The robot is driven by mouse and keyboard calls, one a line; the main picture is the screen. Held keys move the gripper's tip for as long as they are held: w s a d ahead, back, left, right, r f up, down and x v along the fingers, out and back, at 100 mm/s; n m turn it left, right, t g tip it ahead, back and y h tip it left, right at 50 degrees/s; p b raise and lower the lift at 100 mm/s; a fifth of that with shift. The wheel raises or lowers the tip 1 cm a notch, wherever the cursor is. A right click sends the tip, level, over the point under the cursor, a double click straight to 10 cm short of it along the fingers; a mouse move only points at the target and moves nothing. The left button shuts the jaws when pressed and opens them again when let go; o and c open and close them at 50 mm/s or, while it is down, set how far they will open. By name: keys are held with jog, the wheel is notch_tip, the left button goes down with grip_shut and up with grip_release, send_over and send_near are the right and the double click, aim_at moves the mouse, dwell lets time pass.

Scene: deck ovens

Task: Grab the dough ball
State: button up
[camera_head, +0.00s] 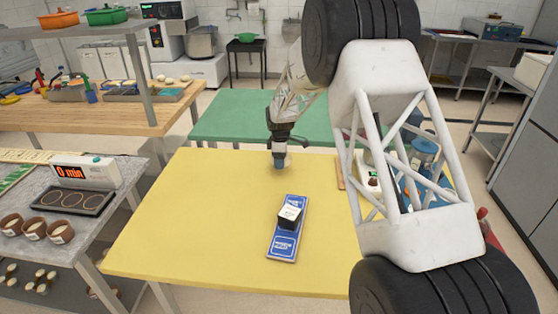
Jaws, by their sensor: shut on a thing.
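A green table (235,115) stands behind. On the left are a grey bench with a timer (88,171) and several brown bowls. The yellow table's left half is clear.

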jog(key=s+d, duration=0.1)
jog(key=s, duration=0.3)
jog(key=s+d+r, duration=0.1)
jog(key=s, duration=0.4)
jog(key=s+d, duration=0.2)
jog(key=s, duration=0.2)
jog(key=shift+s+r, duration=0.25)
jog(key=shift+s, duration=0.1)
